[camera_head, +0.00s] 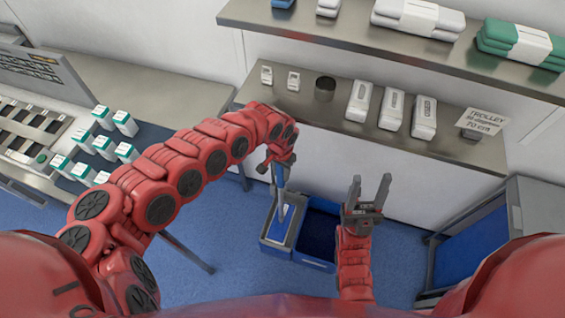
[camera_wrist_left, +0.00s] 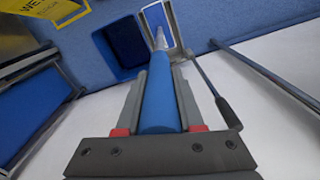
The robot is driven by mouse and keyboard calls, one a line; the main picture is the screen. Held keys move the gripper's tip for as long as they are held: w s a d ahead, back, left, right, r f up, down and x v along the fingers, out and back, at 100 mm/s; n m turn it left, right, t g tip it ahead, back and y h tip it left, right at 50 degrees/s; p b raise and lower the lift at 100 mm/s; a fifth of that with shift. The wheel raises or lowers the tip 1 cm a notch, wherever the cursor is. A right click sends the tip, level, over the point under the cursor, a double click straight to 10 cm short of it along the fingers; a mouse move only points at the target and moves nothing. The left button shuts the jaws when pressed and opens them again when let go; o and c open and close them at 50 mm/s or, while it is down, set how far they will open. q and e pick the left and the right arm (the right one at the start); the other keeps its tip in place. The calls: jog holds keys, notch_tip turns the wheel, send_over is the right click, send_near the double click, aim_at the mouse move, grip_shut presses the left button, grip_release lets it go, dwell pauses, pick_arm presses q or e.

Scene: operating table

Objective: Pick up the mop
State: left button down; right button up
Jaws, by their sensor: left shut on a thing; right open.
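The mop (camera_head: 281,178) has a blue handle grip and a thin pale pole that runs down to the blue-and-grey mop bucket (camera_head: 325,265) on the floor. My left gripper (camera_head: 277,163) is shut on the mop's handle near its top. In the left wrist view the blue handle (camera_wrist_left: 158,95) lies between both fingers and points away towards the bucket (camera_wrist_left: 125,45). The mop's lower end is over or in the bucket's left part; I cannot tell whether it touches. My right gripper (camera_head: 370,186) is open and empty, to the right of the bucket.
A steel counter (camera_head: 310,105) with white packs stands behind, under a shelf (camera_head: 340,38). A table with white-and-green boxes (camera_head: 103,145) is at the left, and a blue-and-grey cart (camera_head: 475,245) at the right. A yellow sign (camera_wrist_left: 45,10) shows in the left wrist view.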

pick_arm(q)
jog(key=s+a+p, duration=0.2)
jog(key=s+p, duration=0.5)
jog(key=s, duration=0.1)
jog(key=s+a+p, duration=0.3)
jog(key=s+p, duration=0.3)
jog(key=s, duration=0.2)
jog(key=shift+s+a+p, duration=0.3)
jog(key=shift+p, duration=0.1)
